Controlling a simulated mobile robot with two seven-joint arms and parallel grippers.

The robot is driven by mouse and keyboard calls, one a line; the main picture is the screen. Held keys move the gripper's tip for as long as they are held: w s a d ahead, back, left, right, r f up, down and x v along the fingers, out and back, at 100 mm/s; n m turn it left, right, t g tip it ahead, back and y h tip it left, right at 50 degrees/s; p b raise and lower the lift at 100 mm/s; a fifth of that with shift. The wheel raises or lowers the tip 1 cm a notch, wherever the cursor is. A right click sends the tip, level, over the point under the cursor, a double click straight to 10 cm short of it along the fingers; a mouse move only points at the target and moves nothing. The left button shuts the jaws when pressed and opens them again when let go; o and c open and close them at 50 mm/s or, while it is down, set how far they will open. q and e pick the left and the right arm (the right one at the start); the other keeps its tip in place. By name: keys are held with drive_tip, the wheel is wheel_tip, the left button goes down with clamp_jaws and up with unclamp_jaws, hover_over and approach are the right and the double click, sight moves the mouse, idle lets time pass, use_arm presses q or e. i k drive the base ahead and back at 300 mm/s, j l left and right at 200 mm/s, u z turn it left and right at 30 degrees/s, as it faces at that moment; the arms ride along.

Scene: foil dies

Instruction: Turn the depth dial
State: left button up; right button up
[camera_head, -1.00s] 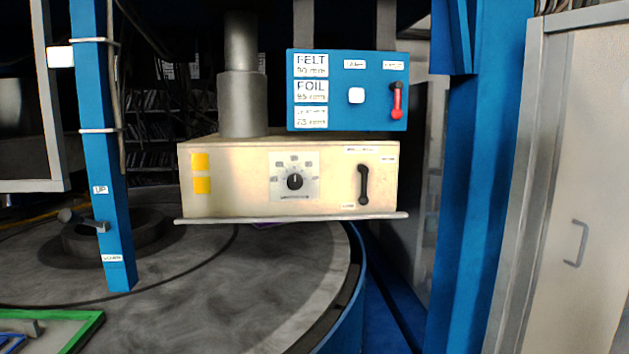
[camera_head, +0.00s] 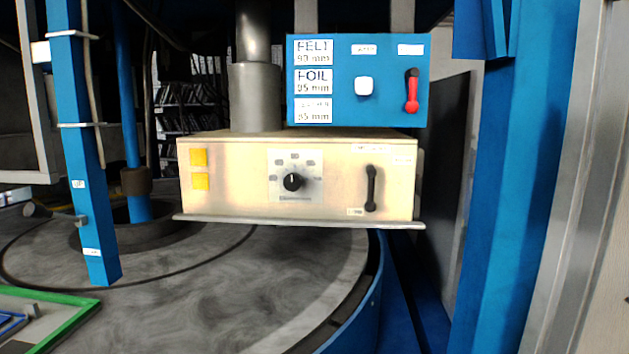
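A black round dial (camera_head: 293,182) sits on a pale plate with marked labels around it, in the middle of the cream control box's front (camera_head: 235,190). Its pointer points roughly upward. The labels are too small to read, so I cannot tell for sure that this is the depth dial. To its right on the box is a black lever (camera_head: 371,188). Neither of my grippers is in the head view.
A blue post (camera_head: 84,180) stands at left, a blue column (camera_head: 520,180) at right. A round grey table (camera_head: 200,295) lies below.

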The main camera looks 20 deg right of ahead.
sight(293, 181)
drive_tip(key=i+l, duration=0.1)
drive_tip(key=l, duration=0.35)
drive_tip(key=i+l, duration=0.1)
drive_tip(key=l, duration=0.85)
drive_tip(key=i+z, duration=0.05)
